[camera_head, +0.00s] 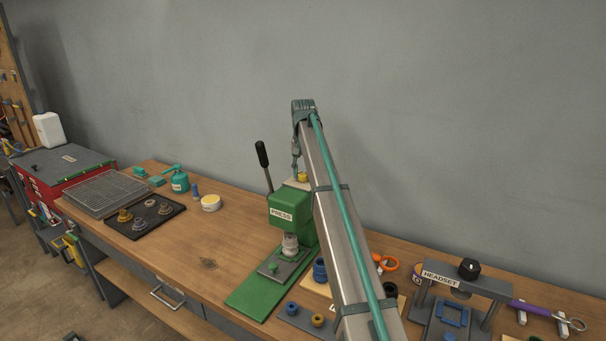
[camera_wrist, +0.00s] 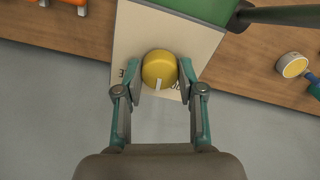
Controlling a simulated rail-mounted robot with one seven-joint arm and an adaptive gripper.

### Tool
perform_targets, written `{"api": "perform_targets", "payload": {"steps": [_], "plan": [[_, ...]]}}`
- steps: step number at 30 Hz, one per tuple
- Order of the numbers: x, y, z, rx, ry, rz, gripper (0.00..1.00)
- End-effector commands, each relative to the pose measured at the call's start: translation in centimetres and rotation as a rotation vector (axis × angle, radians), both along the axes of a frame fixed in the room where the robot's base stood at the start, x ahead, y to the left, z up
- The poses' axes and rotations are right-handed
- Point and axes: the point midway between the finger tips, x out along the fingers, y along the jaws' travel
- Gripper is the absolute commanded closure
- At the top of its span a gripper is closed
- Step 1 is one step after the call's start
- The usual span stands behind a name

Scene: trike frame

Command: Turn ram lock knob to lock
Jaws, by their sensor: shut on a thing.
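The green press (camera_head: 279,221) with a "PRESS" label stands on the bench. On its top plate is the round yellow ram lock knob (camera_wrist: 159,68), with a white pointer mark towards the bottom of the wrist view. In the head view a small part of the yellow knob (camera_head: 302,176) shows beside my arm. My gripper (camera_wrist: 158,79) is over the plate, with one finger on each side of the knob, shut on it. Black printing on the light plate (camera_wrist: 130,35) is partly hidden by the fingers and knob.
The press's black-handled lever (camera_head: 263,157) rises to the left of my arm. The headset press (camera_head: 465,285), a wire-mesh tray (camera_head: 98,192) and a dark parts mat (camera_head: 146,218) are on the bench. My arm hides part of the bench. A grey wall stands behind.

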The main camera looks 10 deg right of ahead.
Motion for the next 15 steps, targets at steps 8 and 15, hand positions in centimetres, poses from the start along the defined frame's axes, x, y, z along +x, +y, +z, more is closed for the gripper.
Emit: {"api": "perform_targets", "payload": {"steps": [8,15], "plan": [[0.01,0.01,-0.05,0.0,0.0,0.261,0.96],[0.01,0.01,-0.02,0.0,-0.001,0.459,0.96]]}}
